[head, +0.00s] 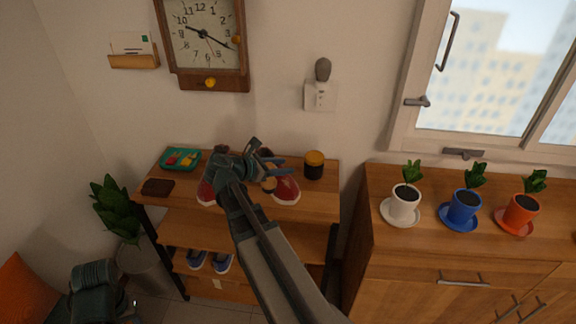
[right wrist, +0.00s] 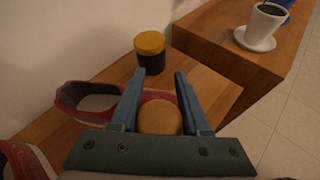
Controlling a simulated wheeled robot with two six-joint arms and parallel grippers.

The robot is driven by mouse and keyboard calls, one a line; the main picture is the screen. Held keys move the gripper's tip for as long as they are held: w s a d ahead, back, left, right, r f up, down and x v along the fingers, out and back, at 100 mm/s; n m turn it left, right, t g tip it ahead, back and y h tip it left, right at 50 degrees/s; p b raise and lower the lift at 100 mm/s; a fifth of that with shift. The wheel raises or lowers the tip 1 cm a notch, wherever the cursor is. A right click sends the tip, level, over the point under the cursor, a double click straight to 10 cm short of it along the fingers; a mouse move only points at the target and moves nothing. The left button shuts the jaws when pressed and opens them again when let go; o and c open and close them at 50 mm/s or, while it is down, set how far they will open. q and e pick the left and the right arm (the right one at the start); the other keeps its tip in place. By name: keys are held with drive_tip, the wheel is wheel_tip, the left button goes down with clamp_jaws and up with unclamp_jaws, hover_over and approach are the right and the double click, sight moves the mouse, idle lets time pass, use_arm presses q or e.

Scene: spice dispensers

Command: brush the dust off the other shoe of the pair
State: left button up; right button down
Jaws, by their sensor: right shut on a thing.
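Two red shoes stand on top of the wooden shoe rack. The right-hand shoe (head: 287,192) also shows in the right wrist view (right wrist: 72,112), and the left-hand shoe (head: 206,193) is partly hidden by my arm; its edge shows in the wrist view (right wrist: 27,160). My right gripper (head: 268,168) is over the right-hand shoe, shut on a round tan wooden piece (right wrist: 160,117), seemingly the brush's handle. The bristles are hidden, so I cannot tell whether they touch the shoe. Dust is too small to make out.
A dark jar with a yellow lid (head: 314,166) stands right of the shoes. A teal tray (head: 181,159) and a brown wallet-like item (head: 158,187) lie left. Blue shoes (head: 221,263) sit below. Potted plants stand on the cabinet (head: 389,252) at right.

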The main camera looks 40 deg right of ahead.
sight(271, 163)
drive_tip(key=shift+w+a, duration=0.1)
drive_tip(key=shift+a, duration=0.1)
drive_tip(key=shift+w+a, duration=0.4)
drive_tip(key=shift+a, duration=0.25)
drive_tip(key=shift+w+a, duration=0.4)
drive_tip(key=shift+a, duration=0.25)
drive_tip(key=r+p, duration=0.4)
drive_tip(key=s+r+p, duration=0.1)
drive_tip(key=shift+a+r+p, duration=0.25)
drive_tip(key=shift+r+p, duration=0.15)
drive_tip(key=r+p, duration=0.3)
drive_tip(key=shift+s+a, duration=0.15)
drive_tip(key=shift+s, duration=0.15)
